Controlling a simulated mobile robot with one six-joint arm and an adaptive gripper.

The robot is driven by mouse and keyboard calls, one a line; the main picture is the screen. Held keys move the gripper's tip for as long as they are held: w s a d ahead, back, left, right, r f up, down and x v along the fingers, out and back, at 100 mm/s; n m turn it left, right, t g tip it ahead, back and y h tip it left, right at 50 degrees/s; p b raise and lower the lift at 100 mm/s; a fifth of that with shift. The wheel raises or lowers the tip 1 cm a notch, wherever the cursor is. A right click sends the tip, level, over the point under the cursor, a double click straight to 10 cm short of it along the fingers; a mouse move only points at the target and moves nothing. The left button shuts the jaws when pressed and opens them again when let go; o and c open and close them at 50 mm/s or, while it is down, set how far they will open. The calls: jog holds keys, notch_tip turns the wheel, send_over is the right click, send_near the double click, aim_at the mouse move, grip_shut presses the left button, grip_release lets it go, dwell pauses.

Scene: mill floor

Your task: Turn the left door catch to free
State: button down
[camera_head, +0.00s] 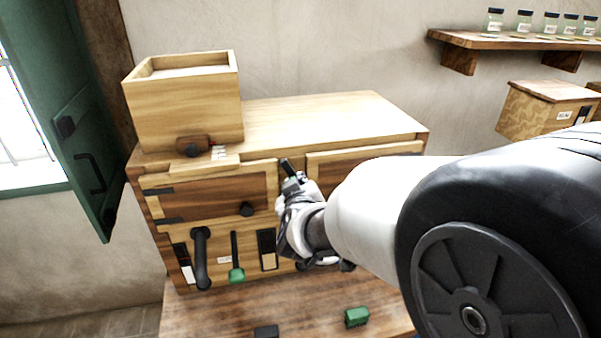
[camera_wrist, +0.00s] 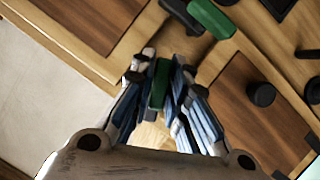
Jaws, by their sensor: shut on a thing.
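The wooden cabinet (camera_head: 340,115) has a left door (camera_head: 215,192) with a dark panel and a black knob (camera_head: 246,209). The same knob shows in the wrist view (camera_wrist: 262,94). My gripper (camera_head: 291,184) is at the cabinet front, just right of the left door. In the wrist view my gripper (camera_wrist: 160,82) is shut on a small green catch (camera_wrist: 159,86), one finger on either side. The fingers partly cover the catch. The left door looks closed. The catch's exact angle to the door is hard to tell.
A wooden bin (camera_head: 190,105) stands on the cabinet top. Below the left door are a black handle (camera_head: 201,258) and a green-ended lever (camera_head: 236,262). A green block (camera_head: 356,317) lies on the lower board. A green shutter (camera_head: 75,120) is at left, a jar shelf (camera_head: 510,40) at right.

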jog(key=shift+m+y+b, duration=0.3)
jog(key=shift+m, duration=0.1)
dwell(0.3)
jog(key=c, duration=1.6)
grip_release()
jog(key=v, duration=1.2)
jog(key=shift+r, duration=0.15)
